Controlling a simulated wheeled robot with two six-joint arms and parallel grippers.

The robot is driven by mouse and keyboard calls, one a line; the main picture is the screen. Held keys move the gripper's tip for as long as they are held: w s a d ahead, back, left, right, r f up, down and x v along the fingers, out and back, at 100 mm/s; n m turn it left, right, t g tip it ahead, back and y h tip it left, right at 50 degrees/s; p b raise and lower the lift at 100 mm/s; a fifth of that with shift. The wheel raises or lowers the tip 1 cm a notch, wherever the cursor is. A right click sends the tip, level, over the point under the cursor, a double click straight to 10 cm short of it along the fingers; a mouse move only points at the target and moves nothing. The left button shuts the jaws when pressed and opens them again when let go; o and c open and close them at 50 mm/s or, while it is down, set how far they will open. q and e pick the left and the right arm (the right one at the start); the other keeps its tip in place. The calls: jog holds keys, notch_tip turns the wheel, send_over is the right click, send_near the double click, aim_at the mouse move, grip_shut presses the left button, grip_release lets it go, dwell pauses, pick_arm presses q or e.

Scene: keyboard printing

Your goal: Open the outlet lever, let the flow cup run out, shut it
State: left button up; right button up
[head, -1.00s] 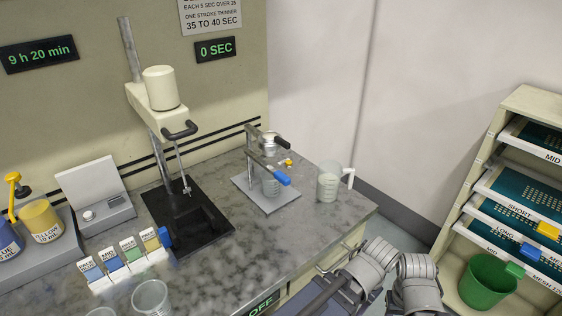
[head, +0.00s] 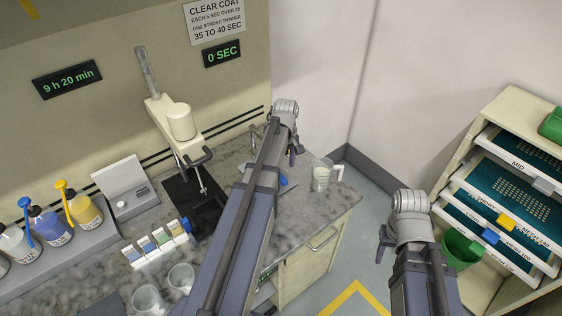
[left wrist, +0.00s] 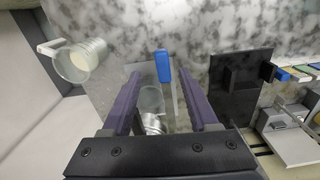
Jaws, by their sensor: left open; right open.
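The blue outlet lever (left wrist: 163,66) points away from the flow cup stand's plate in the left wrist view. A clear receiving cup (left wrist: 150,99) and shiny metal, probably the flow cup (left wrist: 153,124), show between my left fingers. My left gripper (left wrist: 160,80) is open over the stand, its fingers on either side of the lever and not closed on it. In the head view my left arm hides most of the stand; the left gripper (head: 291,156) shows only partly. My right gripper (head: 383,246) is open and empty, off the bench to the right.
A clear jug (head: 321,176) stands near the bench's right corner. A mixer (head: 181,125) on a black base stands left of my left arm. Paint bottles, a swatch strip and clear cups are further left. A rack of trays (head: 510,170) and green bin (head: 460,250) are at right.

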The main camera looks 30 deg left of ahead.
aim_at(281, 177)
pick_arm(q)
jog(key=shift+w+a+r+n, duration=0.15)
jog(key=shift+a+r+n, duration=0.3)
jog(key=shift+a, duration=0.35)
notch_tip(281, 177, down, 8)
jog(key=b, duration=0.7)
jog(key=shift+r+b, duration=0.1)
jog(key=shift+b, duration=0.2)
pick_arm(e)
notch_tip(281, 177, down, 7)
pick_arm(q)
jog(key=shift+c, duration=0.2)
pick_arm(e)
jog(key=shift+r, duration=0.1)
pick_arm(q)
grip_shut()
